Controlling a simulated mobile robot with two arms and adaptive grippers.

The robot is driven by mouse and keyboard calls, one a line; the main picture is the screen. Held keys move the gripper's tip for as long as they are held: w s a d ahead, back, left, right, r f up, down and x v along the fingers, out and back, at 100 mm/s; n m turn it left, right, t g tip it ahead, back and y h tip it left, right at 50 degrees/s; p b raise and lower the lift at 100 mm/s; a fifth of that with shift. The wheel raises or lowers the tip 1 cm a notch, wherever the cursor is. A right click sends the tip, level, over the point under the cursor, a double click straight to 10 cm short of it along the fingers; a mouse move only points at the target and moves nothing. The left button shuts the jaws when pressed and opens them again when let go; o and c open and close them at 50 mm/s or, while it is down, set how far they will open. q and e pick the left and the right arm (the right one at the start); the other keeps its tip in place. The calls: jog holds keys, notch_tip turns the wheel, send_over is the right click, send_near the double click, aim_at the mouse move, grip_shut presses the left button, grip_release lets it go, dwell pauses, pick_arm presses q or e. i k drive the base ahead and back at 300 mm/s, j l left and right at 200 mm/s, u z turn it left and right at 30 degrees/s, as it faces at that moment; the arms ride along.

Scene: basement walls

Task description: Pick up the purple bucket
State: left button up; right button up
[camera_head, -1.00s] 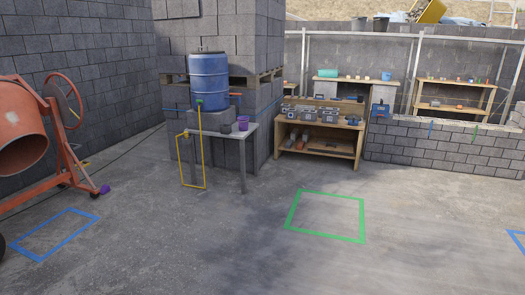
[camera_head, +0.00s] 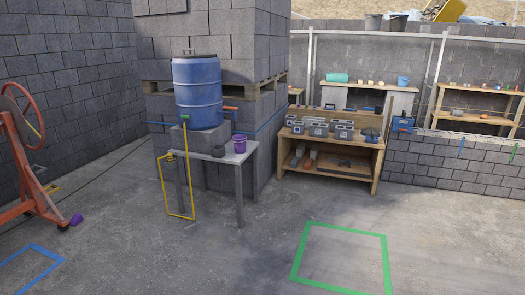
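A small purple bucket (camera_head: 240,143) stands upright on the right part of a grey table (camera_head: 222,157), next to a dark grey container (camera_head: 218,151). A large blue barrel (camera_head: 198,92) stands on a block behind and to the left of it, with a green tap and a yellow hose. Neither of my grippers shows in the head view.
An orange mixer (camera_head: 25,170) stands at the left, with a purple item (camera_head: 76,219) on the floor by its foot. A wooden workbench (camera_head: 333,160) is right of the table. The concrete floor in front is clear, with a green taped square (camera_head: 296,262).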

aim_at(240, 144)
jog(key=i, duration=1.7)
